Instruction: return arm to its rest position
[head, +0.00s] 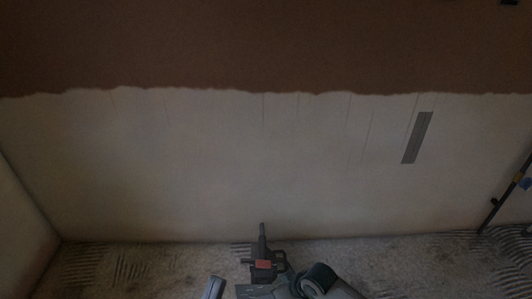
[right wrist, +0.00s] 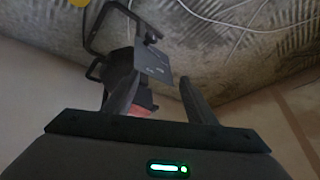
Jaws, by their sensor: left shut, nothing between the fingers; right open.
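Behind these fingers are a dark bent frame, a flat dark plate and a reddish part, which I cannot identify for certain.
The wall (head: 200,165) is pale below and brown plaster (head: 250,45) above, with a ragged edge between. A grey ribbed strip (head: 417,138) is on its right part. A dark thin pole (head: 500,200) leans at the far right. The floor (head: 130,268) is rough and streaked.

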